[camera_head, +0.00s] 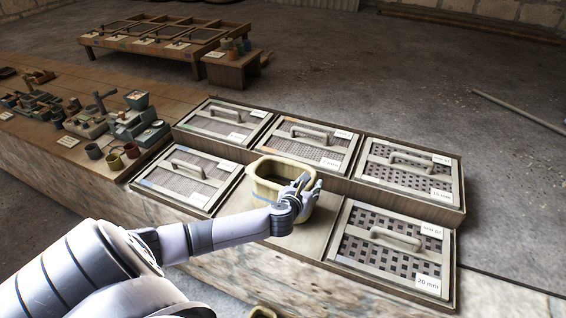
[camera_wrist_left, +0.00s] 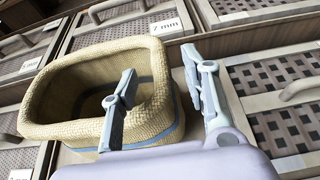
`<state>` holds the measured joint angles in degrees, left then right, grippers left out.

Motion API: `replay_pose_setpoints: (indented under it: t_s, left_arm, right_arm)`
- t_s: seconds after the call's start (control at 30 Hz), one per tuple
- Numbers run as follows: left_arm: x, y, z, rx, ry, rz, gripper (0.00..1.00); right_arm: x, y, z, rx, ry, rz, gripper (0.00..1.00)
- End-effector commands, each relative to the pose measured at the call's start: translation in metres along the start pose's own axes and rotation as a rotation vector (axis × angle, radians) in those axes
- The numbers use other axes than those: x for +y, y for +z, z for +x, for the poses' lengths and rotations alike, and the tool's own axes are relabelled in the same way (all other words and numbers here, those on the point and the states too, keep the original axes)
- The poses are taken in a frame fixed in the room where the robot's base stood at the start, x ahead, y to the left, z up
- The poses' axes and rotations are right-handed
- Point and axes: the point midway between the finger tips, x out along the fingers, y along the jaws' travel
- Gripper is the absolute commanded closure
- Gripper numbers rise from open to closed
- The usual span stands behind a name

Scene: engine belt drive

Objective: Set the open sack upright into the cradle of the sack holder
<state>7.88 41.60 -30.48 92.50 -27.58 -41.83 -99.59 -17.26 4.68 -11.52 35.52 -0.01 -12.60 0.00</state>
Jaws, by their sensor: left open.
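The open sack (camera_head: 264,170) is a tan woven, box-shaped bag with a wide mouth facing up. It stands about upright on a bare patch of bench between the mesh trays. My left gripper (camera_head: 306,184) is at the sack's right side with fingers apart. In the left wrist view, the sack (camera_wrist_left: 50,98) fills the left half. One finger of my left gripper (camera_wrist_left: 165,82) overlaps the mouth and the other is outside, with the right wall between them. I cannot tell whether they touch it. I cannot make out a separate sack holder cradle. My right gripper is out of view.
Handled mesh trays surround the sack, including one at its left (camera_head: 187,175), one behind (camera_head: 308,142) and one at front right (camera_head: 392,245). Small pots and tools crowd the bench's left end. A tan rim (camera_head: 262,312) shows at the bottom edge.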

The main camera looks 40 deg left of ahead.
Motion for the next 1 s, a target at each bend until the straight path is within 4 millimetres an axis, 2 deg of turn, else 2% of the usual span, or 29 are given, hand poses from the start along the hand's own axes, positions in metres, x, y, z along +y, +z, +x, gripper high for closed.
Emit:
replay_pose_setpoints:
  t_s: [0.17,0.3,0.63,1.0]
  left_arm:
    - [0.0,0.003,0.023,0.0,0.002,-0.003,0.57]
    - [0.0,0.002,0.038,0.0,0.002,-0.002,0.57]
    - [0.001,0.001,0.043,0.0,0.001,0.0,0.57]
    - [0.001,0.001,0.043,0.0,0.001,0.0,0.81]
  right_arm:
    - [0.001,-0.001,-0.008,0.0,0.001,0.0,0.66]
    - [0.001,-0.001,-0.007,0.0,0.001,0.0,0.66]
    - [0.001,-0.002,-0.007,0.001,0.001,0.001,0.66]
    - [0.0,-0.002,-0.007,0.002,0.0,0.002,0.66]
